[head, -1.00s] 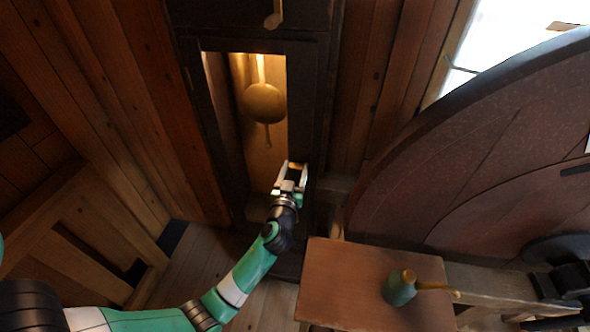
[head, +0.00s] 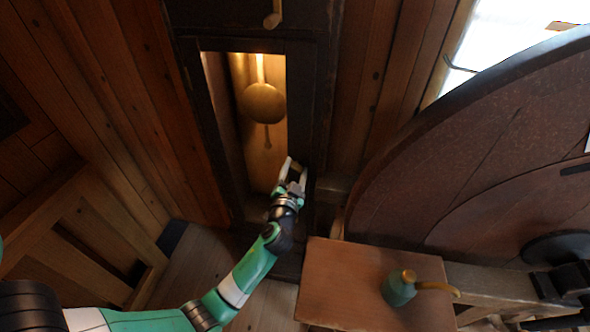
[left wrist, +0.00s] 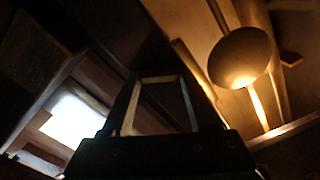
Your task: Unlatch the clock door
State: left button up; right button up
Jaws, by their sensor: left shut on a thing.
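The tall dark clock case stands against the wall, with its dark-framed clock door (head: 304,105) around a lit opening. The brass pendulum (head: 263,103) hangs inside; its bob also shows in the left wrist view (left wrist: 240,58). My left gripper (head: 291,168) is at the lower right side of the door frame, shut on a small part there. That part looks like the door latch, but the fingers hide most of it. In the left wrist view the fingers (left wrist: 157,90) are dark against the door frame. My right gripper is not in view.
A wooden stool or small table (head: 350,275) stands right of my left arm, with a green oil can (head: 398,288) on it. A large round millstone casing (head: 480,150) fills the right. A wooden railing (head: 85,245) is at lower left. Floor between is clear.

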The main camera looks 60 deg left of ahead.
pick_arm(q)
jog(key=m+p, duration=0.1)
jog(key=m, duration=0.4)
jog(key=shift+m, duration=0.3)
jog(key=m+p, duration=0.1)
jog(key=m, duration=0.4)
jog(key=shift+f+m, duration=0.15)
jog(key=shift+m, duration=0.25)
jog(key=o, duration=1.4)
jog(key=shift+d, duration=0.1)
jog(key=p+v, duration=0.1)
jog(key=v, duration=1)
jog(key=shift+s+d, duration=0.15)
jog(key=shift+d, duration=0.05)
